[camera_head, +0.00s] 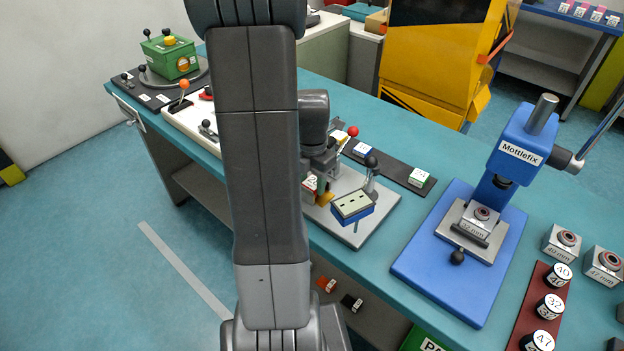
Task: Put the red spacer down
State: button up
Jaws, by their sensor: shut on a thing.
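My gripper (318,178) is partly hidden behind my own arm. It is over the pale base plate of the gate mechanism (378,214), near its left part. A small block with a red side and a pale numbered face, which looks like the red spacer (309,187), is at the fingertips. The jaws are shut on it. I cannot tell whether its underside touches anything. A yellow piece (325,199) is just right of and below it. A blue block with a cream top (352,207) stands further right on the plate.
A red-knobbed lever (352,131) and a black-knobbed lever (371,162) rise close to the gripper. A dark strip behind holds a blue-marked block (361,149) and a green-marked block (419,177). The blue Mottlefix press (520,145) stands right. Teal bench lies bare between strip and press.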

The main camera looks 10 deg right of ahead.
aim_at(312, 183)
jog(key=shift+f, duration=0.2)
jog(key=o, duration=1.1)
jog(key=shift+o, duration=0.2)
jog(key=shift+r, duration=0.1)
notch_tip(312, 183, up, 12)
jog(key=shift+r, duration=0.1)
